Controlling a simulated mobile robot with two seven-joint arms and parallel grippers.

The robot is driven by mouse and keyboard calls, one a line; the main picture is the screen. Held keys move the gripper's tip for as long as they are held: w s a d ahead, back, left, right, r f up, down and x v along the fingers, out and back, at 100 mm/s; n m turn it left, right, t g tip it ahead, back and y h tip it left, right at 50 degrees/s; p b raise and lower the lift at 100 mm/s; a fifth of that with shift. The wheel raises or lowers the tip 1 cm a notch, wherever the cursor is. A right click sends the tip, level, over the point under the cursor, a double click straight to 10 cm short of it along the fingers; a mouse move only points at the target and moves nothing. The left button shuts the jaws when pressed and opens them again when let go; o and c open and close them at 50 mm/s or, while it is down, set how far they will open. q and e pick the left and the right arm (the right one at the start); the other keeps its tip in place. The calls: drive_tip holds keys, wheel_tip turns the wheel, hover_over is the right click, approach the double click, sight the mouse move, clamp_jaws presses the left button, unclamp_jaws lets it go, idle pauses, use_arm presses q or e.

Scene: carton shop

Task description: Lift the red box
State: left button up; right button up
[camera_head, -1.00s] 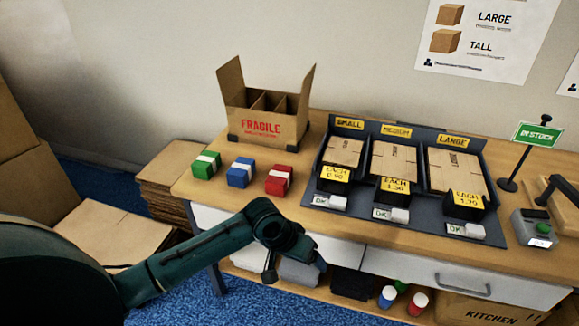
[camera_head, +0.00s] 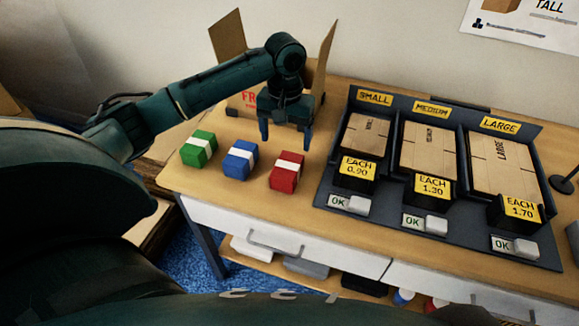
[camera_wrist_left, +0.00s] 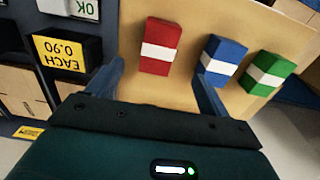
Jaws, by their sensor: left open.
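The red box (camera_head: 286,172) with a white band lies on the wooden desk, right of the blue box (camera_head: 240,160) and the green box (camera_head: 199,149). In the left wrist view the red box (camera_wrist_left: 160,46) is ahead of the jaws, between their lines. My left gripper (camera_head: 286,143) is open and empty. It points down above the desk, behind the red box as the head view shows it, and looks apart from it. My right gripper is not in view.
The open FRAGILE carton (camera_head: 240,98) stands behind the gripper, partly hidden by my arm. A dark tray (camera_head: 330,187) with flat cartons, price tags and OK blocks is close on the right. The desk's front edge is near the boxes.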

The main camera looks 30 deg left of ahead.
sight(286, 168)
use_arm(q)
drive_tip(key=f, duration=0.7)
drive_tip(key=f+b, duration=0.1)
drive_tip(key=f, duration=0.3)
drive_tip(key=shift+s+d+f, duration=0.15)
drive_tip(key=shift+s+f, duration=0.1)
drive_tip(key=shift+s, duration=0.1)
drive_tip(key=shift+c, duration=0.6)
drive_tip(key=c, duration=1)
